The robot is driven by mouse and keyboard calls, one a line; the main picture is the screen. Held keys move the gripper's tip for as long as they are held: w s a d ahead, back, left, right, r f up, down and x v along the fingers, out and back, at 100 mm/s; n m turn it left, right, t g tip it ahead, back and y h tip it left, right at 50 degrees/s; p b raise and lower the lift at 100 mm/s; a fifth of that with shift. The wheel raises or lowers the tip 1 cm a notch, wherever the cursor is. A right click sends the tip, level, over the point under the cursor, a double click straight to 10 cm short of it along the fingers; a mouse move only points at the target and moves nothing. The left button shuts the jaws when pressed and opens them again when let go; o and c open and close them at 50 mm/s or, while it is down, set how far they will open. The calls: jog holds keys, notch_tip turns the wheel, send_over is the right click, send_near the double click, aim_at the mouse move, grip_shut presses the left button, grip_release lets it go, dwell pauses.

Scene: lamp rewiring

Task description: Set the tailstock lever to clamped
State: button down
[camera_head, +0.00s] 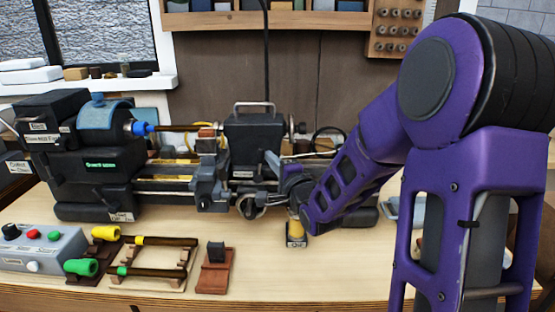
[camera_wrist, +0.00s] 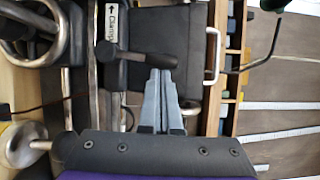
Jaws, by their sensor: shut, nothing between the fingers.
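The tailstock appears to be the black block (camera_head: 253,140) with a metal handle on top, in the middle of the head view. In the wrist view its dark face (camera_wrist: 165,25) fills the upper middle. The black lever (camera_wrist: 140,57) lies across that face, beside a white label (camera_wrist: 111,28) reading "Clamp" with an arrow. My gripper (camera_wrist: 160,72) is shut and empty, its grey fingertips at the lever's free end; I cannot tell whether they touch. In the head view my gripper (camera_head: 271,158) is at the block's right side, and the lever cannot be made out there.
The headstock (camera_head: 85,165) stands left on the bench. A control box (camera_head: 40,248), a wooden rack with rods (camera_head: 150,285) and a red-brown block (camera_head: 215,275) lie in front. A yellow-bodied item (camera_head: 295,228) stands below my wrist.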

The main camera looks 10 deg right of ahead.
jog(key=a+n, duration=0.1)
jog(key=a+r+n+g, duration=0.1)
jog(key=shift+w+n, duration=0.15)
jog(key=shift+n, duration=0.15)
jog(key=shift+w+a+n+g+h+b, duration=0.15)
jog(key=shift+a+n+g+h, duration=0.1)
jog(key=shift+a+n, duration=0.3)
jog(key=shift+w+a+n+g+h+b, duration=0.15)
jog(key=shift+a+n+g+h, duration=0.1)
jog(key=shift+a+n, duration=0.25)
jog(key=shift+a, duration=0.15)
